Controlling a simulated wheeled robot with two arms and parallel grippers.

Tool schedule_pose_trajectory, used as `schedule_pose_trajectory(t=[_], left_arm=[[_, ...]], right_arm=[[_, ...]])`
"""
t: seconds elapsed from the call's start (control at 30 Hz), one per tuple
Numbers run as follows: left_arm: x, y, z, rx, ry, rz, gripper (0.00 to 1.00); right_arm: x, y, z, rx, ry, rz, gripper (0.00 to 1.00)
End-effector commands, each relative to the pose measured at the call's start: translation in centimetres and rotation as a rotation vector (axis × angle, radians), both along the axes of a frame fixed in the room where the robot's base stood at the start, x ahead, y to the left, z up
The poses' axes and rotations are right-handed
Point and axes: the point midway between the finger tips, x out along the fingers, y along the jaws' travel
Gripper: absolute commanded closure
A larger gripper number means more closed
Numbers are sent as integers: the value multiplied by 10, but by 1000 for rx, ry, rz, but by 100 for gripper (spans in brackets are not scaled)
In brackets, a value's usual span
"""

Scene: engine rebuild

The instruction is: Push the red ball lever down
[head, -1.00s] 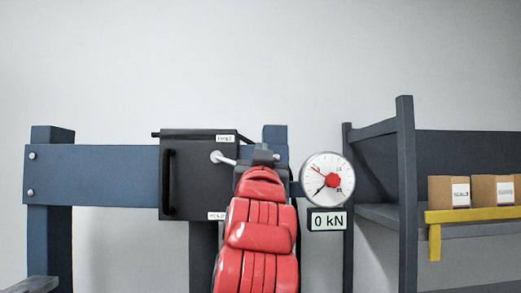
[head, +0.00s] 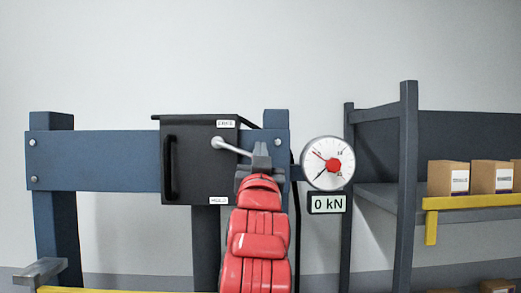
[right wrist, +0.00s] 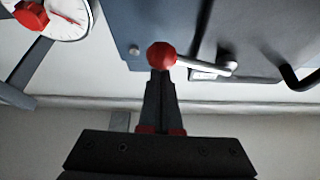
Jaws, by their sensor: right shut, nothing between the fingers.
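The lever's silver rod (head: 235,148) comes out of the front of a dark box (head: 185,175) in the head view and slopes down to the right. Its ball end is hidden there by my right gripper (head: 261,150). In the right wrist view the red ball (right wrist: 161,55) sits right at the tips of my right gripper (right wrist: 160,76), with the rod running off to the right. The gripper is shut with nothing in it. I cannot tell whether its tips touch the ball. My left gripper is not in view.
A round gauge (head: 327,163) with a "0 kN" display (head: 327,203) is close right of my right gripper. A blue beam frame (head: 95,160) carries the box. Further right, a grey shelf (head: 390,195) holds cardboard boxes (head: 448,178).

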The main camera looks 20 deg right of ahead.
Motion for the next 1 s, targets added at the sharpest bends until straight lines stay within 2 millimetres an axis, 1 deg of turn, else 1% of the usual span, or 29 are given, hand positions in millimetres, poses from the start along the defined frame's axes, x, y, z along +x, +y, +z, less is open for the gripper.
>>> schedule_pose_trajectory(t=[0.67,0.87,1.0], left_arm=[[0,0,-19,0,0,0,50],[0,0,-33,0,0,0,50],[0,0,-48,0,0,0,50]], right_arm=[[0,2,-11,93,-28,0,100],[1,5,-19,159,-46,1,100],[1,9,-28,245,-72,2,100]])
